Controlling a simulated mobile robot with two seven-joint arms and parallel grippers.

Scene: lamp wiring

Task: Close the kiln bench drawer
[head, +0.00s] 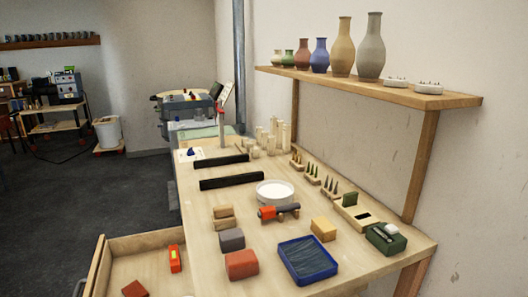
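The kiln bench drawer (98,262) is pulled out to the left of the wooden bench (205,262), at the bottom left of the head view. Its front panel and back side wall show, and its near part is cut off by the picture's edge. A small grey curved piece, which looks like its handle, shows at the outer left side. Inside lie an orange-red item with a yellow label (175,259) and a reddish-brown block (135,289). Neither of my grippers shows in the head view.
The bench top holds a blue tray (308,260), several blocks, a white bowl (275,193), two black bars and a green box (386,238). A shelf (365,88) with vases overhangs the right side. Dark floor (75,195) left of the bench is clear.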

